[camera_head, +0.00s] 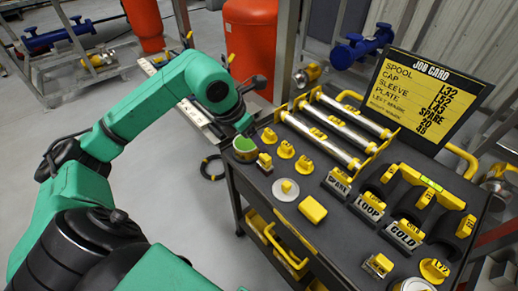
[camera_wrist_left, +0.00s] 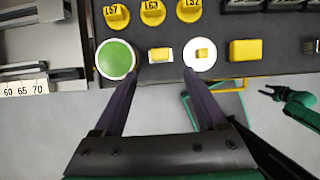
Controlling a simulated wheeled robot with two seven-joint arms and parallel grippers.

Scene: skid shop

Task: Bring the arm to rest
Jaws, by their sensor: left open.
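My left arm (camera_head: 165,95) is green with black joints and reaches from the left, bent at the elbow, to the near left corner of the dark cart (camera_head: 335,225). My left gripper (camera_head: 245,125) is at that corner above a green-topped round pot (camera_head: 245,150), partly hidden by the wrist. In the left wrist view its two dark fingers (camera_wrist_left: 160,82) are spread with nothing between them. A small yellow block (camera_wrist_left: 160,55) lies beyond the gap. A small green arm with a dark gripper (camera_wrist_left: 268,92), apparently my right, shows at the right, too small to judge its jaws.
The cart top holds yellow caps (camera_head: 286,149), a white disc (camera_head: 285,189), a yellow box (camera_head: 313,209), a rack of metal tubes (camera_head: 345,130) and labelled blocks (camera_head: 368,206). A job card (camera_head: 430,90) stands behind.

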